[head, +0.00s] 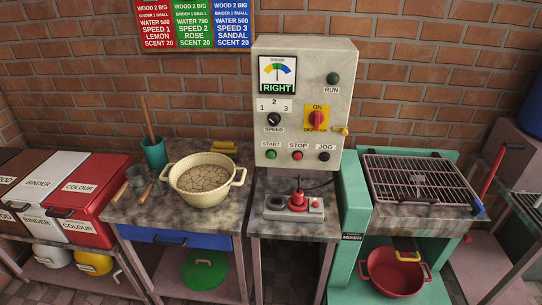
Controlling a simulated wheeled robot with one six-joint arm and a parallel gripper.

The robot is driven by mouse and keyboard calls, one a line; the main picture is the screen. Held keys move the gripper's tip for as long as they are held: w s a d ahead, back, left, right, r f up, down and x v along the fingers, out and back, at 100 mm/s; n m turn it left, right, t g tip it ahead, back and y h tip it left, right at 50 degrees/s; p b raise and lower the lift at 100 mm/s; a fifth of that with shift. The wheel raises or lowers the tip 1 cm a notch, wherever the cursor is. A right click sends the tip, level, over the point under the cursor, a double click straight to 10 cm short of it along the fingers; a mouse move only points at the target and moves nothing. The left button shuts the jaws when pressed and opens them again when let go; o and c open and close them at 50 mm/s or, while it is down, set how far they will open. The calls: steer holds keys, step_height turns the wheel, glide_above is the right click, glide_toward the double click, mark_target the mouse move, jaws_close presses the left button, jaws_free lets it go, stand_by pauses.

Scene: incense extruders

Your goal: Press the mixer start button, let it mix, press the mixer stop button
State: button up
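A grey control box (304,100) stands against the brick wall in the head view. Along its lower face are a green START button (271,154), a red STOP button (298,155) and a black JOG button (323,157). Above them are a SPEED knob (273,120) and a red rotary switch on a yellow plate (317,120). The dark green RUN lamp (333,79) looks unlit. A needle gauge (278,72) has a green "RIGHT" display. The green mixer (353,220) stands to the right, labelled MIXER. My gripper is not in view.
A cream pot (204,185) of cracked brownish material sits on the left counter near a teal cup (155,154). A small red-knobbed device (298,202) stands on the counter below the box. A wire rack (417,178) tops the mixer; a red pot (392,275) sits below.

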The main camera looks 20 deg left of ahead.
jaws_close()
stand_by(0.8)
